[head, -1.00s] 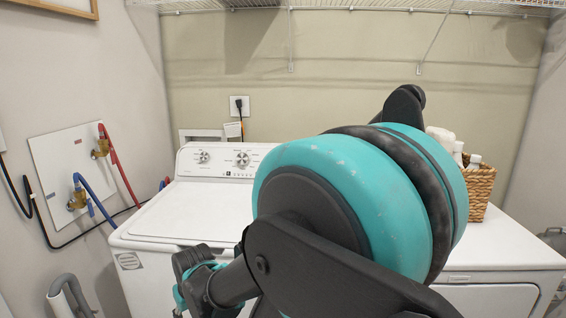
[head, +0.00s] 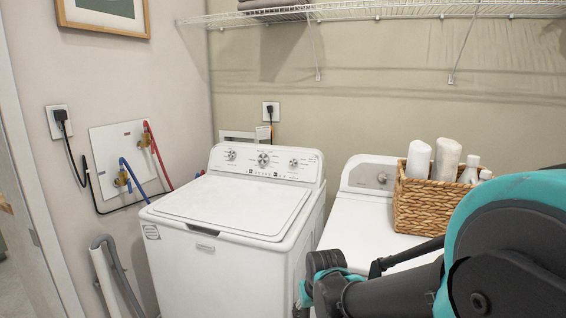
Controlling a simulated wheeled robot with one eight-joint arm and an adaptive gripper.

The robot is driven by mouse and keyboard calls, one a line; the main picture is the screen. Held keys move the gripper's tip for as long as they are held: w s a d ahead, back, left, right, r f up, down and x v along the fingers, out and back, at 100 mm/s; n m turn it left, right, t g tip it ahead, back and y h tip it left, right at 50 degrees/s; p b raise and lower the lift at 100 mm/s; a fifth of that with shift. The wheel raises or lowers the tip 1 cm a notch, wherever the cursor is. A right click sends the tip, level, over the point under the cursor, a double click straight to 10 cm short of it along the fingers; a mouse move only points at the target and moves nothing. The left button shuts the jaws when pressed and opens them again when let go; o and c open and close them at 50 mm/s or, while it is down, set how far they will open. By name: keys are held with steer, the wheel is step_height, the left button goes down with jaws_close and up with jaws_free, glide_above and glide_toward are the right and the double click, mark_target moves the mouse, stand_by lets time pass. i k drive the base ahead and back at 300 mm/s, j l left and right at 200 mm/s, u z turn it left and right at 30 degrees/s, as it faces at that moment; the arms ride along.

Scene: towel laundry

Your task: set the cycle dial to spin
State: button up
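The white washer (head: 200,250) stands left of centre with its lid closed. My gripper (head: 303,298) is low in the picture, in front of the gap between the two machines and well short of the panel. Its fingers are mostly hidden or cut off at the bottom edge, so I cannot tell whether they are open.
A white dryer (head: 346,228) with one knob (head: 382,178) stands to the right. A wicker basket (head: 432,205) with rolled white towels and bottles sits on it. A wire shelf (head: 400,12) hangs above. Hoses run along the left wall. The washer lid (head: 235,205) is clear.

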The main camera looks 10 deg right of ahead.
mark_target(263, 159)
steer(key=i+j+z, duration=0.15)
steer(key=j, duration=0.25)
steer(key=i+j+z, duration=0.1)
steer(key=j, duration=0.35)
steer(key=i+j+z, duration=0.15)
steer(key=j, duration=0.3)
steer(key=k+l, duration=0.1)
steer(key=k, duration=0.15)
steer(key=i, duration=0.2)
